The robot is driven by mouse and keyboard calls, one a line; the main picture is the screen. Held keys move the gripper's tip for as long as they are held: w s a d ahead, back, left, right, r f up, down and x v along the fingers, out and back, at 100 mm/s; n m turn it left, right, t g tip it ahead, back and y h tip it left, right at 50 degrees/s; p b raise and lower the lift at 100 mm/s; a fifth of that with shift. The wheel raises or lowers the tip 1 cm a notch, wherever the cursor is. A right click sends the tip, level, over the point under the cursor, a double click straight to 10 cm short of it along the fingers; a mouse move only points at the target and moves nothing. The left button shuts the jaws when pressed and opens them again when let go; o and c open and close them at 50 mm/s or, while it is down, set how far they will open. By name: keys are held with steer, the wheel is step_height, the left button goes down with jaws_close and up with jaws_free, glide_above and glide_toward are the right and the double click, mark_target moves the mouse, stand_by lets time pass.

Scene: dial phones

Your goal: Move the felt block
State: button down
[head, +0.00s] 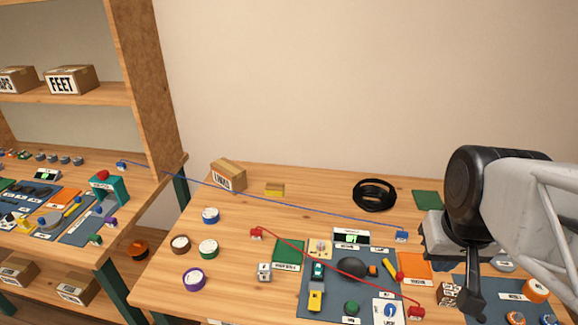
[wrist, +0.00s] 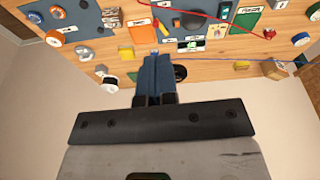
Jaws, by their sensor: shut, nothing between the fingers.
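No label marks a felt block. The likeliest match is a small yellow block with a brownish top (head: 275,189), lying near the back of the table beside a cardboard box; I cannot tell its material. It also appears as a small yellow shape in the wrist view (wrist: 242,64), right of my gripper and apart from it. My gripper (wrist: 154,56) is shut and empty, its dark blue fingers together over the table. In the head view my arm is at the right, far from the yellow block, and the fingertips cannot be made out clearly.
The cardboard box (head: 228,175) stands left of the yellow block. A blue cord (head: 300,211) runs across the table near the block. A black coil (head: 374,195) lies at the back. A crowded blue-grey mat (head: 305,306) is in front. Bare wood lies between block and coil.

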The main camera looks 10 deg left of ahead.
steer(key=w+a+f+n, duration=0.2)
steer(key=w+a+n, duration=0.15)
steer(key=w, duration=0.75)
steer(key=w+a+f+n+g+y, duration=0.1)
steer(key=w+a+n, duration=0.25)
steer(key=w, duration=0.65)
steer(key=w+a+f+n, duration=0.2)
steer(key=w+a, duration=0.2)
steer(key=w, duration=0.7)
steer(key=w+a+f+n, duration=0.2)
steer(key=w+a+f, duration=0.3)
steer(key=w+f, duration=0.2)
steer(key=w+a+f+n+g, duration=0.1)
steer(key=w+a+f+n, duration=0.2)
steer(key=w+a+f, duration=0.2)
steer(key=w+a+f+n+y, duration=0.1)
steer(key=w+a+f+n, duration=0.2)
steer(key=w+f, duration=0.6)
steer(key=shift+a+f+g, duration=0.15)
steer(key=shift+a+f, duration=0.15)
steer(key=shift+a, duration=0.35)
steer(key=shift+a+f+g, duration=0.15)
steer(key=shift+a+f, duration=0.15)
steer(key=shift+a, duration=0.3)
steer(key=shift+a, duration=0.1)
